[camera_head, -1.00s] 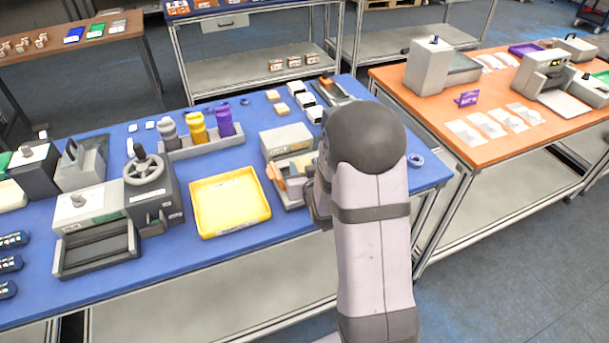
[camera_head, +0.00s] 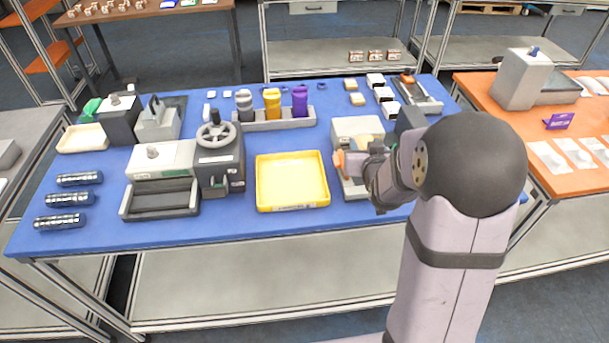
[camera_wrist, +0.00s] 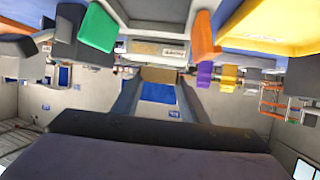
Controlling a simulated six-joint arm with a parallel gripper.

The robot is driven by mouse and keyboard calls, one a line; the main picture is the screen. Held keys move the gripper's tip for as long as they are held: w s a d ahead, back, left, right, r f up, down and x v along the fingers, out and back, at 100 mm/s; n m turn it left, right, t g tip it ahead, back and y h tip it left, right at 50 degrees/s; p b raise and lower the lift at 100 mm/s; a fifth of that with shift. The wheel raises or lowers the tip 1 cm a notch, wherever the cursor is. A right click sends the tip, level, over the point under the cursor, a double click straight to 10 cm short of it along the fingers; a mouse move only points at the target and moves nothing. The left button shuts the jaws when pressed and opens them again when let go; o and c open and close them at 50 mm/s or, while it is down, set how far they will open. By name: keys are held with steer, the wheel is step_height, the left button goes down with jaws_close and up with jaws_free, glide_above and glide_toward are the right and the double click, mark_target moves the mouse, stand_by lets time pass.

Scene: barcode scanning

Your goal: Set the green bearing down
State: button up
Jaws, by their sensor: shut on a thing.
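My gripper (camera_head: 345,164) is over the front right of the blue table, beside a grey station (camera_head: 357,128) with a pale top. One orange fingertip shows there. In the wrist view, a green tip and an orange tip stand apart on either side of my gripper (camera_wrist: 152,38), with a grey form (camera_wrist: 157,12) between them at the top edge. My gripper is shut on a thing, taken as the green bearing. Its colour and shape cannot be made out, and my wrist hides it in the head view.
A yellow tray (camera_head: 291,181) lies left of my gripper. Left of it stand a press with a handwheel (camera_head: 217,135) and a grey box with a dark tray (camera_head: 160,178). Behind is a rack (camera_head: 275,122) with grey, yellow and purple bottles. Bare blue tabletop runs along the front edge.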

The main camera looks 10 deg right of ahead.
mark_target(293, 186)
steer(key=a+r+n+y+b, duration=0.2)
steer(key=a+n+y+b, duration=0.25)
steer(key=a, duration=1.45)
steer(key=shift+m, duration=0.35)
steer(key=shift+f+p, duration=0.65)
steer(key=shift+f, duration=5.3)
steer(key=shift+f, duration=0.15)
steer(key=shift+f, duration=0.1)
steer(key=o, duration=1.1)
steer(key=shift+s+d+r, duration=0.1)
steer(key=shift+r, duration=0.15)
